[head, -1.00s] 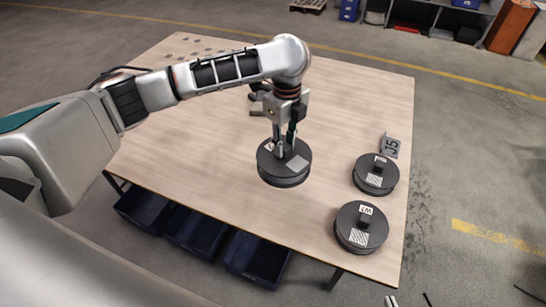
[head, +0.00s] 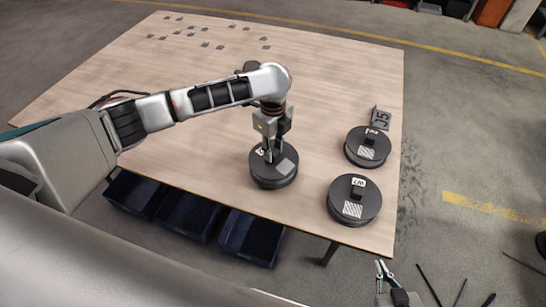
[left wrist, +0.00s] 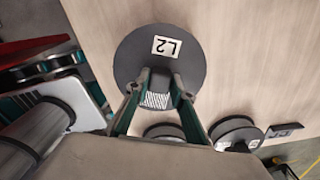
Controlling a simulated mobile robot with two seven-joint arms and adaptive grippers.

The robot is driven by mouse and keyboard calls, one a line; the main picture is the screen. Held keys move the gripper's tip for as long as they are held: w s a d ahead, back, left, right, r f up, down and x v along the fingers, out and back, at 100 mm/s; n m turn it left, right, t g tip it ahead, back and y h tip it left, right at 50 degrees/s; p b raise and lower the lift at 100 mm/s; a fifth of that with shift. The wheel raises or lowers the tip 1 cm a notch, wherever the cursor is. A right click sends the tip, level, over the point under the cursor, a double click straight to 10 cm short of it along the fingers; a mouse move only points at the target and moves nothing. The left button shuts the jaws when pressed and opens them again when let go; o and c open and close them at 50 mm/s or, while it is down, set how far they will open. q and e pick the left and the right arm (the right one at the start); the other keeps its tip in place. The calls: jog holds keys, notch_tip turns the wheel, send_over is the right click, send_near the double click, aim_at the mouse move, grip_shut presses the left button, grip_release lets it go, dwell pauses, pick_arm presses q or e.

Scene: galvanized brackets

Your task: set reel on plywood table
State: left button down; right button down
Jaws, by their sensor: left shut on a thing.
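My left gripper (head: 270,150) is shut on a dark round reel (head: 273,174), holding it from above at its middle. In the left wrist view the reel (left wrist: 190,68) fills the space beyond the fingers (left wrist: 160,92) and carries a white L2 label; the gripped part is mostly hidden. In the head view the reel is level at the plywood table's (head: 190,140) front part; I cannot tell whether it touches the top.
Two similar reels stand at the table's right end: one near the front corner (head: 340,208), one behind it (head: 358,157). A grey J5 sign (head: 380,118) is beyond them. Small flat pieces lie at the far left. Dark blue bins (head: 250,238) sit below the front edge.

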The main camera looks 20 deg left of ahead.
pick_arm(q)
notch_tip(320, 180, down, 2)
jog(key=shift+f+b, duration=0.1)
jog(key=shift+b, duration=0.9)
jog(key=c, duration=1.7)
grip_release()
jog(key=shift+f, duration=0.1)
